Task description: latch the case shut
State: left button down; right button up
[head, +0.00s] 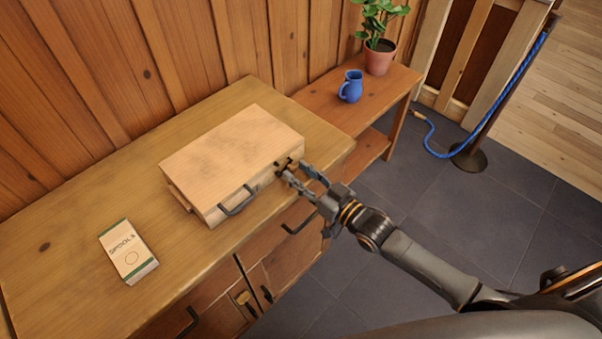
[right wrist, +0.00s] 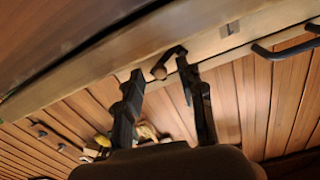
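The pale wooden case (head: 235,145) lies on the wooden cabinet top with its lid down. Its dark handle (head: 238,203) is on the front side. My right gripper (head: 283,172) is at the right end of that front side, by a small dark latch. In the right wrist view, the two fingers (right wrist: 158,75) are apart, with the latch's rounded knob (right wrist: 159,72) between their tips; I see no clear contact. A small metal plate (right wrist: 229,28) sits between the latch and the handle. My left gripper is not in view.
A small box with a green edge (head: 127,252) lies on the cabinet top (head: 60,240) at the left. A blue mug (head: 351,87) and a potted plant (head: 379,58) stand on a lower bench at the back. A rope post (head: 470,158) stands on the dark tiled floor.

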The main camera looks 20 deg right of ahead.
aim_at(279, 161)
jog(key=shift+c, duration=0.4)
grip_shut()
jog(key=shift+r, duration=0.15)
jog(key=shift+r+n+p, duration=0.3)
jog(key=shift+n+p, duration=0.35)
jog(key=shift+n, duration=0.45)
jog(key=n, duration=0.1)
jog(key=n+p, duration=0.1)
jog(key=n, duration=0.1)
jog(key=shift+s+a+r+n, duration=0.15)
jog(key=shift+a+r+n, duration=0.15)
jog(key=shift+r, duration=0.1)
jog(key=n, duration=0.2)
jog(key=n+p, duration=0.1)
jog(key=shift+s+a+r, duration=0.2)
jog(key=shift+a+r, duration=0.05)
jog(key=shift+r, duration=0.1)
jog(key=shift+s+a+r+n, duration=0.1)
jog(key=shift+a+n, duration=0.1)
jog(key=shift+n, duration=0.7)
jog(key=shift+s+a+r+n, duration=0.1)
jog(key=shift+a+n, duration=0.05)
jog(key=shift+n, duration=0.75)
